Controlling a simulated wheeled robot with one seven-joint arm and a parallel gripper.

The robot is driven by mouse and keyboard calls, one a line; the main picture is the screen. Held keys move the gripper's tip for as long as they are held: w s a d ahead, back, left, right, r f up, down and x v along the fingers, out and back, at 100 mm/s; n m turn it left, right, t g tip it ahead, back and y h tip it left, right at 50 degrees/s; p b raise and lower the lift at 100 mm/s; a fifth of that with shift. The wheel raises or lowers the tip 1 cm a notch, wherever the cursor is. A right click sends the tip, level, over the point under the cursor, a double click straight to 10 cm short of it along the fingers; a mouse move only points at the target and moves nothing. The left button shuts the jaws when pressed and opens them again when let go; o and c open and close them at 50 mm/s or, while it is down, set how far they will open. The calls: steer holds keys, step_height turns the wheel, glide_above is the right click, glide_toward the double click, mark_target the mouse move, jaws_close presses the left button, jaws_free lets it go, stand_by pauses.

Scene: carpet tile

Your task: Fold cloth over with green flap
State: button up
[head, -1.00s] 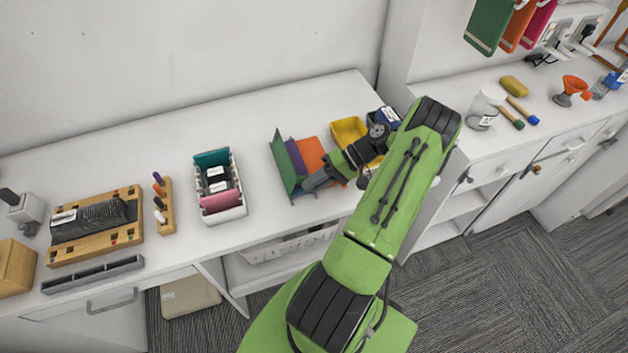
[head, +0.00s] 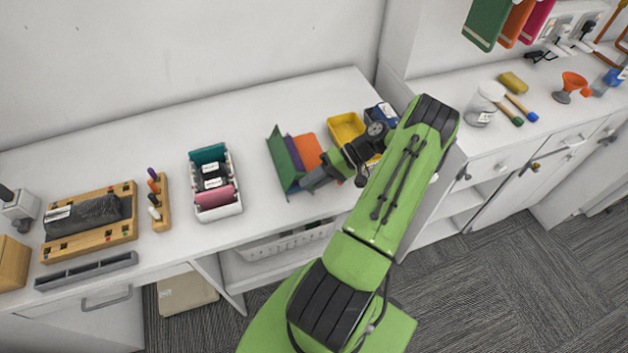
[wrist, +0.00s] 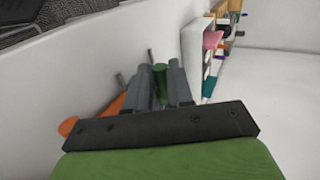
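The cloth lies near the front edge of the white counter, left of the yellow bin. It shows an orange part (head: 309,150), a purple strip (head: 294,152) and a green flap (head: 281,160) on its left side, which stands up at a tilt. My gripper (head: 308,184) is low at the flap's near end, coming from the right. In the wrist view, green material (wrist: 160,80) sits between my grey fingers, which look closed on it. Orange cloth (wrist: 72,124) shows to the left there. My arm hides part of the counter to the right of the cloth.
A yellow bin (head: 346,128) and a blue bin (head: 381,114) stand right of the cloth, close to my arm. A white organizer (head: 218,208) stands to the left, with clear counter between. Farther left is a wooden tray (head: 92,247). The wall is behind.

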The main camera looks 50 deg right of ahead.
steer(key=o, duration=0.4)
steer(key=shift+w+f, duration=0.2)
steer(key=shift+s+r, duration=0.1)
steer(key=p+v, duration=0.1)
steer(key=v, duration=1.4)
steer(key=shift+s+d+r+p, duration=0.1)
steer(key=shift+s+d+p, duration=0.1)
steer(key=shift+p, duration=0.15)
